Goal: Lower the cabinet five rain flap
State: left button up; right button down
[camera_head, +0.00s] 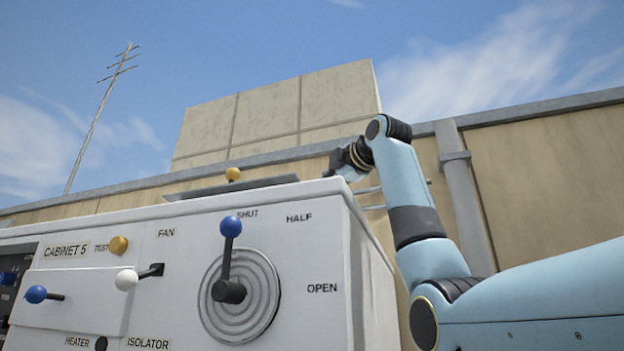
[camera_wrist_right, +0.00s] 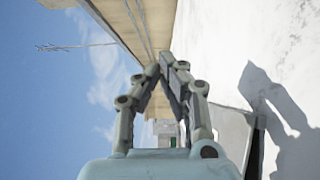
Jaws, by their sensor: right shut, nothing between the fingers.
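Cabinet five (camera_head: 180,270) is a white box with "CABINET 5" on its front. The rain flap appears to be the thin grey plate (camera_head: 235,188) on its top, with a yellow ball (camera_head: 233,174) showing above it. From this low view I cannot tell the flap's exact angle. My right gripper (camera_head: 340,168) is at the right end of the cabinet top, to the right of the plate and apart from it. In the wrist view its fingertips (camera_wrist_right: 166,62) meet, shut and empty. A grey panel (camera_wrist_right: 232,132) there may be the flap. My left gripper is out of view.
The cabinet front has a blue-knobbed lever (camera_head: 230,227) pointing up at SHUT, and white, blue and yellow knobs. A tan parapet wall (camera_head: 550,160) with a vertical pipe (camera_head: 468,200) stands behind. In the wrist view, a shadow falls across a bright white surface (camera_wrist_right: 290,60).

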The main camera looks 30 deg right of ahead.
jog(key=s+d+r, duration=0.2)
jog(key=s+d, duration=0.4)
jog(key=s, duration=0.2)
jog(key=shift+d+r, duration=0.2)
jog(key=shift+a, duration=0.1)
jog(key=s+a, duration=0.7)
jog(key=a, duration=0.2)
jog(key=shift+s+a, duration=0.15)
jog(key=shift+s, duration=0.15)
dwell(0.4)
jog(key=shift+f, duration=0.1)
